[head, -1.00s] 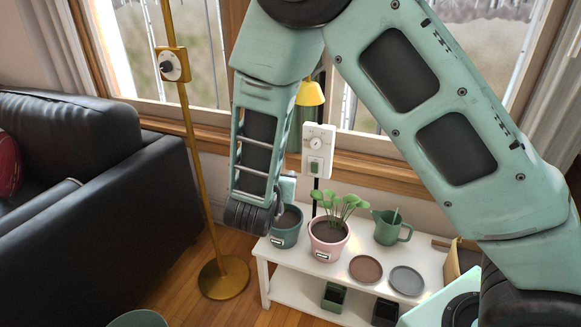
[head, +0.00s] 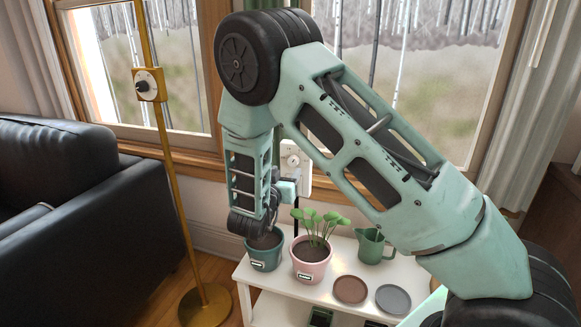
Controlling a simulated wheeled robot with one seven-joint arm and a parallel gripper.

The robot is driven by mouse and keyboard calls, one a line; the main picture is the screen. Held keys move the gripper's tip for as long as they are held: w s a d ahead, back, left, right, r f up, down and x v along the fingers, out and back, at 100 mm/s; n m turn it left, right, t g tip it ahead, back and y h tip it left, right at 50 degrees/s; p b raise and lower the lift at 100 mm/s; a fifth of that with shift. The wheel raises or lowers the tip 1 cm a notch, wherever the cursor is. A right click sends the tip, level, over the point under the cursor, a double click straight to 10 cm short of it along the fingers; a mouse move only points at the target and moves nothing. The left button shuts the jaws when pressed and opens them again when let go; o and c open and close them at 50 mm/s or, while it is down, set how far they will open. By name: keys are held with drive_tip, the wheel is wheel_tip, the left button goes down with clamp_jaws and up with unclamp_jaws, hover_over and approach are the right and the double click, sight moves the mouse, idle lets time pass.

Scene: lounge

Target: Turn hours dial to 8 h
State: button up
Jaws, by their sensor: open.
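A white wall box with a small round dial (head: 292,160) is on the wall below the window, partly hidden by my arm. A second dial, dark-knobbed on a white face (head: 148,84), is on a brass plate on the floor-lamp pole. I cannot read markings on either, nor tell which one is the hours dial. My gripper (head: 291,187) is small in view, in front of the lower part of the white box. It is open, and no object shows in it. Contact with the box cannot be made out.
A white shelf bench (head: 325,296) stands under the window with a teal pot (head: 265,254), a pink potted plant (head: 309,270), a green jug (head: 373,246) and two saucers. The brass pole (head: 174,190) and a black sofa (head: 90,215) are at the left.

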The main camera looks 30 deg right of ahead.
sight(292, 163)
drive_tip(key=x, duration=0.6)
drive_tip(key=shift+c, duration=0.3)
drive_tip(key=c, duration=0.9)
